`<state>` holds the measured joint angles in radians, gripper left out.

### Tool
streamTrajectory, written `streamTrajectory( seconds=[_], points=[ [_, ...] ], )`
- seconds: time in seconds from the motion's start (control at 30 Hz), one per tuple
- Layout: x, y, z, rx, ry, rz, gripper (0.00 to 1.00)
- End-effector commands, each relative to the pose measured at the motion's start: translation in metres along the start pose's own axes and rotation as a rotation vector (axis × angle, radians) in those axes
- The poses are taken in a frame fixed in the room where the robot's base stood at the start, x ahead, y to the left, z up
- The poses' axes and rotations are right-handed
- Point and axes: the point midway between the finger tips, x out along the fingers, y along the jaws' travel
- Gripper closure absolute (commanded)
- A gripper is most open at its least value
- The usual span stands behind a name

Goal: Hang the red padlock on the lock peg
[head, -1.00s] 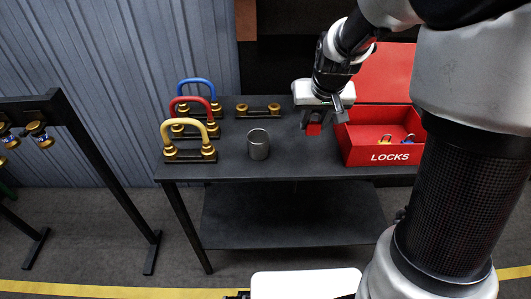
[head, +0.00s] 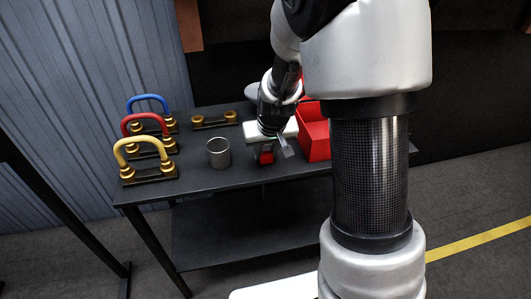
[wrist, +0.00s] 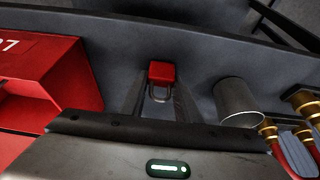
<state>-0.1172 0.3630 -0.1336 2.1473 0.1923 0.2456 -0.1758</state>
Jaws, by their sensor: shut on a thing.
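The red padlock (head: 266,158) hangs in my gripper (head: 268,148) above the dark table, between the metal cup and the red box. In the wrist view the padlock (wrist: 161,72) shows its red body outward, with its thin grey shackle toward the palm. My gripper (wrist: 159,90) is shut on it, a finger on each side of the shackle. I cannot make out a lock peg in either view.
A grey metal cup (head: 219,153) stands left of the padlock. Yellow (head: 140,153), red and blue handles on gold posts stand at the table's left. The red box (head: 317,140) is partly behind my arm. A dark stand (head: 68,222) is at far left.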

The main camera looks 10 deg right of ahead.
Motion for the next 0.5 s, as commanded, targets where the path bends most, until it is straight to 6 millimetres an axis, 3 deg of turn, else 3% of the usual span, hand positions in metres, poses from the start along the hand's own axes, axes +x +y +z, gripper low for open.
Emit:
streamTrajectory(
  seconds=[0.37, 0.4, 0.5],
  points=[
    [0.0054, -0.0001, 0.0018, 0.0, 0.002, 0.0, 0.95],
    [0.0035, -0.0002, 0.0011, 0.0, 0.001, 0.0, 0.64],
    [0.0036, -0.0002, 0.0013, 0.0, 0.001, 0.0, 0.52]
  ],
)
